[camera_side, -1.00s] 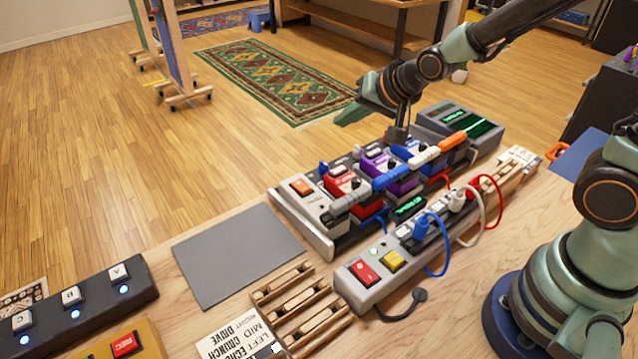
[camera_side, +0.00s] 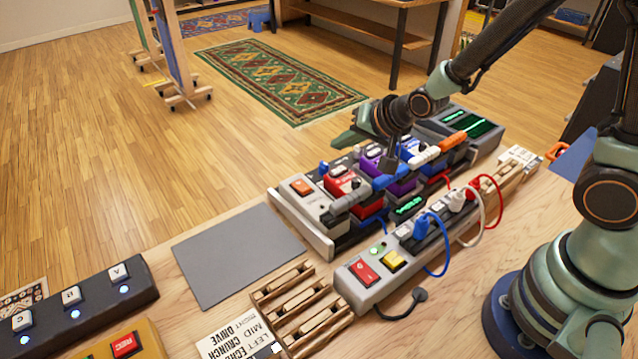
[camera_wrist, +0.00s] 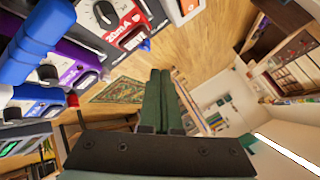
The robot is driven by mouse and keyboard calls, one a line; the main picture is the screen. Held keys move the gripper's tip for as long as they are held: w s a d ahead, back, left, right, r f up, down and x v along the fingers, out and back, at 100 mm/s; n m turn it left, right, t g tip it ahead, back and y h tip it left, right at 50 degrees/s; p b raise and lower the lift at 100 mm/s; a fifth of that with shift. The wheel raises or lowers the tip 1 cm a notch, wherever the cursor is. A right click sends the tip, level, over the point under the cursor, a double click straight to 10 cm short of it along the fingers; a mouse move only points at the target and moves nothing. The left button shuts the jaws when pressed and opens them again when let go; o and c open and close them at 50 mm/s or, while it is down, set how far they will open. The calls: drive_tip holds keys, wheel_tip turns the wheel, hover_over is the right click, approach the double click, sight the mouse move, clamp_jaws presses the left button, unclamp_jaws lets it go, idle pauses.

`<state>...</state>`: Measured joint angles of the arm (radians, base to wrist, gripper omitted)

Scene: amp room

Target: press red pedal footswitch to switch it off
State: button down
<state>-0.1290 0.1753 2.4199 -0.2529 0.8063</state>
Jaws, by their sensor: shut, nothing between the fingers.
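The red pedal (camera_side: 340,187) sits on the pedal board (camera_side: 317,233) between an orange-switched grey unit and the purple pedal. In the wrist view the red pedal (camera_wrist: 118,22) is at the top, with a black knob and white lettering. Whether its light is on is too small to tell, and its footswitch cannot be made out clearly. My gripper (camera_side: 345,140) is above and behind the board, its green fingers pointing left, apart from the red pedal. In the wrist view my gripper (camera_wrist: 158,75) is shut and empty.
Thick coloured bars (camera_side: 385,181) run along the board's front. A power strip (camera_side: 345,283) with cables lies in front. A grey mat (camera_side: 237,255) leaves clear room at left.

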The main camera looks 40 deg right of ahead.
sight(341, 176)
drive_tip(key=shift+f, duration=1.85)
drive_tip(key=shift+f, duration=0.1)
idle(0.5)
drive_tip(key=shift+f, duration=0.35)
drive_tip(key=shift+f, duration=0.45)
idle(0.9)
drive_tip(key=shift+r, duration=0.9)
drive_tip(key=shift+r, duration=2.5)
